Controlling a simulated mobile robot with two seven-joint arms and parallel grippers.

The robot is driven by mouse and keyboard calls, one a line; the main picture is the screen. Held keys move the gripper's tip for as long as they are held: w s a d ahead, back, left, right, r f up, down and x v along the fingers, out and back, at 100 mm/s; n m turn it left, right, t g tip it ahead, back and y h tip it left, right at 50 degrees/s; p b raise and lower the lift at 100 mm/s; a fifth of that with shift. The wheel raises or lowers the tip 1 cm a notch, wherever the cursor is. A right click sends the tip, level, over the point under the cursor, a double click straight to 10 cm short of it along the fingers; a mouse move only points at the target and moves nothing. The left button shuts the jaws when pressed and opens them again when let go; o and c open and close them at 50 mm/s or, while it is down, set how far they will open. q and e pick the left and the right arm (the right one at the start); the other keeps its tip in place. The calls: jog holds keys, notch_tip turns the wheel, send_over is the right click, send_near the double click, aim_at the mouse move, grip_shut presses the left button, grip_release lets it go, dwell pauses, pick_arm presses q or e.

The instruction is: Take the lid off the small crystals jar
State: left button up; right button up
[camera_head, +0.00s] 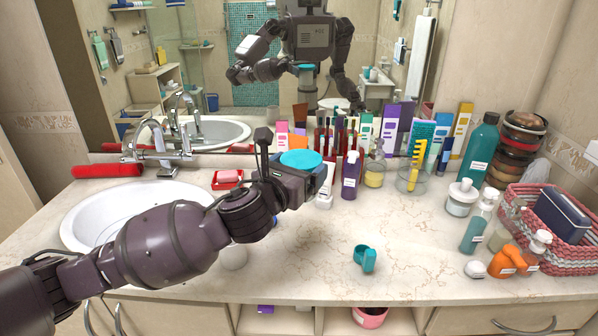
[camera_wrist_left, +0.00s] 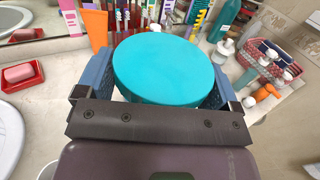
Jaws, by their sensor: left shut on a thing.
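My left gripper (camera_wrist_left: 156,85) is shut on a round thing with a flat teal lid (camera_wrist_left: 165,68), one blue finger at each side. The teal lid also shows in the head view (camera_head: 301,160), above the counter's back middle. What is beneath the lid is mostly hidden by the lid and my gripper, so I cannot tell whether it sits on the jar. My right gripper is not directly in view.
A red soap dish (camera_head: 228,179) stands left of the gripper by the sink (camera_head: 90,232). Bottles and combs crowd the back, including a purple bottle (camera_head: 350,176). A woven basket (camera_head: 540,264) stands right. The middle counter is mostly clear.

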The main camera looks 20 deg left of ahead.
pick_arm(q)
jog(key=o, duration=0.7)
jog(key=c, duration=0.8)
jog(key=shift+s+r, duration=0.1)
jog(key=shift+r, duration=0.9)
jog(key=s+a+f+n+y, duration=0.1)
jog(key=s+f+y, duration=0.1)
jog(key=s+f, duration=0.3)
jog(key=s+a+f+n+y, duration=0.1)
jog(key=s+f, duration=0.4)
jog(key=f, duration=0.6)
jog(key=shift+s+a+f+y, duration=0.2)
jog(key=shift+a+y, duration=0.2)
jog(key=shift+a, duration=0.25)
